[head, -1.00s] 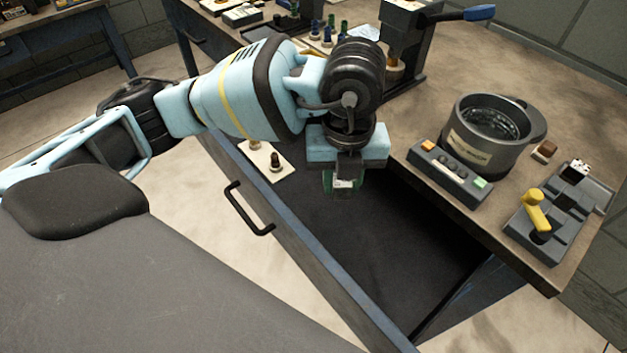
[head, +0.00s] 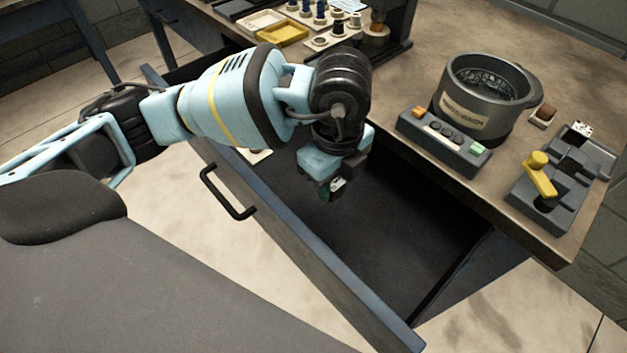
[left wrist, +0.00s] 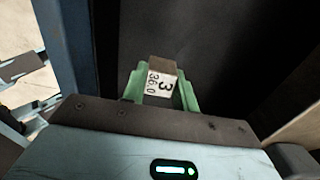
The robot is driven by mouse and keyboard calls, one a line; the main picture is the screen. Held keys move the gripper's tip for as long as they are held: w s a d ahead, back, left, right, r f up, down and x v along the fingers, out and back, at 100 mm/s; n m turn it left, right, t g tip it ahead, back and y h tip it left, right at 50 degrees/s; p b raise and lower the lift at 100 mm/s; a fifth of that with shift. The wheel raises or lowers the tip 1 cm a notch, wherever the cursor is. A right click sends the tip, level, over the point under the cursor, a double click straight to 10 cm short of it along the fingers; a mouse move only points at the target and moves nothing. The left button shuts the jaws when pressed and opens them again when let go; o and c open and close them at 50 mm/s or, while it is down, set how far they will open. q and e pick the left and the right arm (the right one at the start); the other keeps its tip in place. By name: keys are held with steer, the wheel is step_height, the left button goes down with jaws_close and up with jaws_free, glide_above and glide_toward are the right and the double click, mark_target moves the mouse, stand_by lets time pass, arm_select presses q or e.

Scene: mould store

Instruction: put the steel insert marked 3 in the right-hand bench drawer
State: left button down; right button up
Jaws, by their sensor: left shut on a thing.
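The steel insert (left wrist: 163,82) is a small block with a white label reading 3 and 36.0. My left gripper (left wrist: 160,92) is shut on it, with a green finger on each side. In the head view the left gripper (head: 329,190) points down inside the open bench drawer (head: 400,235), and only a bit of the white label shows beside the fingers. The drawer floor is dark, and the insert appears above it; the gap is hard to judge. My right gripper is not in view.
The drawer front with its black handle (head: 228,192) stands pulled out over the floor. On the bench are a round pot (head: 484,100), a button box (head: 443,142) and a grey fixture with a yellow lever (head: 540,173). A pale plate (head: 255,155) lies partly hidden behind my arm.

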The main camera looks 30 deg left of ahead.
mark_target(330, 219)
arm_select(q)
steer(key=shift+f+b, duration=0.45)
steer(key=shift+f, duration=4.1)
steer(key=shift+f, duration=0.1)
steer(key=c, duration=1.1)
jaws_free()
step_height(330, 219, up, 12)
steer(key=shift+r+p, duration=0.1)
steer(key=shift+p, duration=0.55)
